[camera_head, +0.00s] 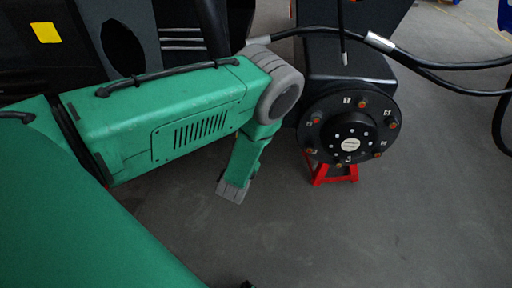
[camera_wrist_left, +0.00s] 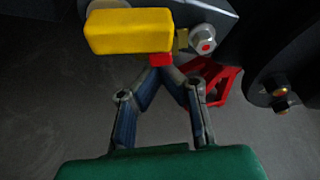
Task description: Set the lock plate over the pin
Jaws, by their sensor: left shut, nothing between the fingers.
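My left gripper (camera_wrist_left: 160,72) shows in the left wrist view with its two fingertips together and nothing between them. Just beyond the tips is a yellow block (camera_wrist_left: 130,31) with a small red part (camera_wrist_left: 160,59) under its right end. I cannot tell whether the tips touch the red part. A silver nut or bolt with a red centre (camera_wrist_left: 206,41) sits right of the block on a dark part. I cannot clearly pick out the lock plate or its pin. In the head view my green left arm comes in from the left, but its fingers do not show clearly.
A round black hub (camera_head: 348,124) with several orange-tipped bolts stands right of my arm, above a red stand (camera_head: 334,174). The stand also shows in the wrist view (camera_wrist_left: 222,80). Black cables (camera_head: 440,66) run at the upper right. The grey floor (camera_head: 420,220) is clear.

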